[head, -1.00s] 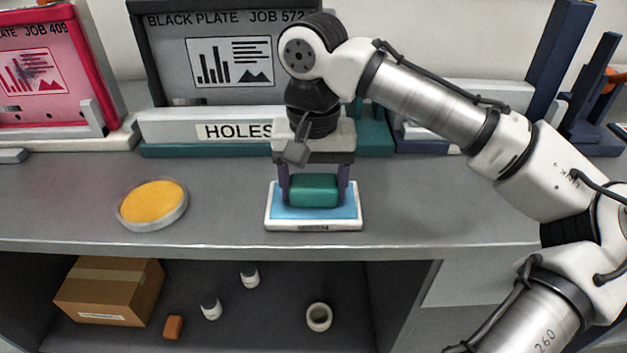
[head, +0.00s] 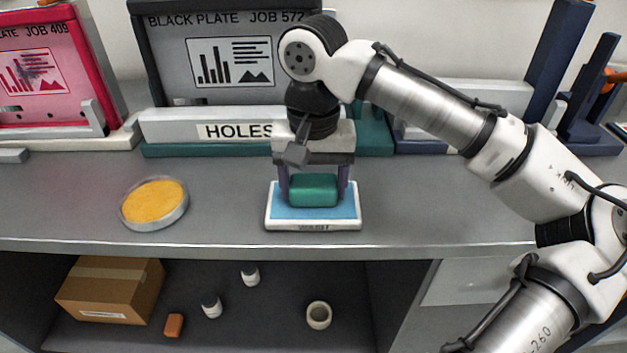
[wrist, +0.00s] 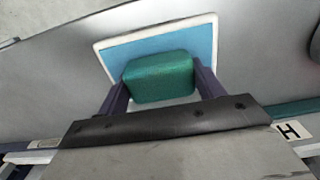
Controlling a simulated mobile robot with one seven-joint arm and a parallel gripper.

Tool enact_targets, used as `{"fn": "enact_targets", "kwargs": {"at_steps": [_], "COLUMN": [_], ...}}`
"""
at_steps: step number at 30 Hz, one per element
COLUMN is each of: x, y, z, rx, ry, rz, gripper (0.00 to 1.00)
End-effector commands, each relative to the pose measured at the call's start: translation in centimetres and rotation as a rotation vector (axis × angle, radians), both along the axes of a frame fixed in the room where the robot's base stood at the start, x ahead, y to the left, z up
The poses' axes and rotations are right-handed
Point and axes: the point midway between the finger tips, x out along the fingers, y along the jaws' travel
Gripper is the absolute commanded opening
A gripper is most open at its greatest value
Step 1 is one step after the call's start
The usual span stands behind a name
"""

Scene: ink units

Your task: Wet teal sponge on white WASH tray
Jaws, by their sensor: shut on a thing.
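The teal sponge (head: 314,190) is between the two dark fingers of my gripper (head: 314,184), which is shut on it. The white WASH tray (head: 313,226) with its blue inner surface lies on the grey bench top, directly below the sponge. In the head view the sponge appears at the tray's blue surface; I cannot tell whether it touches. In the wrist view the sponge (wrist: 158,78) sits between the fingers, with the blue and white tray (wrist: 202,40) behind it.
A round dish with a yellow-orange surface (head: 154,203) stands left of the tray. Behind are the black plate (head: 235,55) in its stand, the HOLES bar (head: 170,127) and the pink plate (head: 38,75). A cardboard box (head: 110,288) and small items lie on the lower shelf. Bench right of the tray is clear.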

Motion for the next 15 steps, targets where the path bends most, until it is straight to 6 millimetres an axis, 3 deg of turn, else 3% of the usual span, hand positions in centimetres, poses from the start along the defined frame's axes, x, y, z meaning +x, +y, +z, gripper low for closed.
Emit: {"fn": "enact_targets", "kwargs": {"at_steps": [10,15], "x": [-0.08,-0.08], "y": [0.01,0.03], "z": [-0.19,0.67], "rx": [-0.001,-0.001], "ry": [0.005,0.004], "rz": [0.002,0.002], "gripper": [0.49,0.49]}}
